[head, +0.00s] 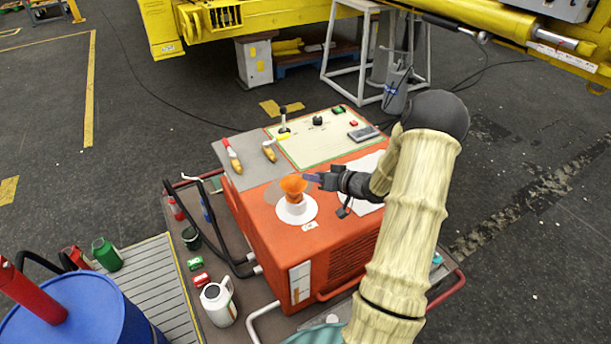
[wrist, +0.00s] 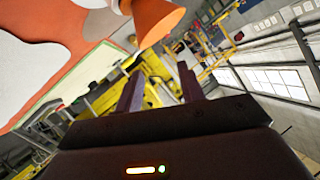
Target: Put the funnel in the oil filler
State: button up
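The orange funnel (head: 294,184) stands wide end up on the white oil filler (head: 295,208) on top of the orange machine. Its narrow end appears to go into the filler neck, but the exact depth is hidden. In the wrist view the funnel (wrist: 157,20) is at the top edge, with part of the white filler neck (wrist: 122,6) beside it. My gripper (head: 313,178) is just right of the funnel in the head view. In the wrist view my gripper (wrist: 160,68) has its two fingers apart with nothing between them, clear of the funnel.
The orange machine (head: 330,250) has a control panel (head: 320,138) and a grey mat with yellow-handled tools (head: 270,151). A white jug (head: 218,303) and a blue drum (head: 85,315) stand at lower left. Yellow boom parts (head: 240,20) are behind. The floor at left is mostly clear.

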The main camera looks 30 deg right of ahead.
jog(key=v, duration=0.5)
jog(key=shift+s+d+r, duration=0.1)
jog(key=shift+s+r, duration=0.05)
jog(key=shift+s, duration=0.2)
jog(key=shift+w, duration=0.1)
jog(key=a+r+g+h, duration=0.3)
jog(key=a+g+h, duration=0.15)
jog(key=a, duration=0.45)
jog(key=s+a+r+n+g, duration=0.1)
jog(key=s+a+g, duration=0.4)
jog(key=s+a, duration=0.9)
jog(key=s+r, duration=0.1)
jog(key=s, duration=0.2)
jog(key=shift+s+a+r+g+h, duration=0.15)
jog(key=shift+s+a+g+h, duration=0.05)
jog(key=shift+a+g+h, duration=0.15)
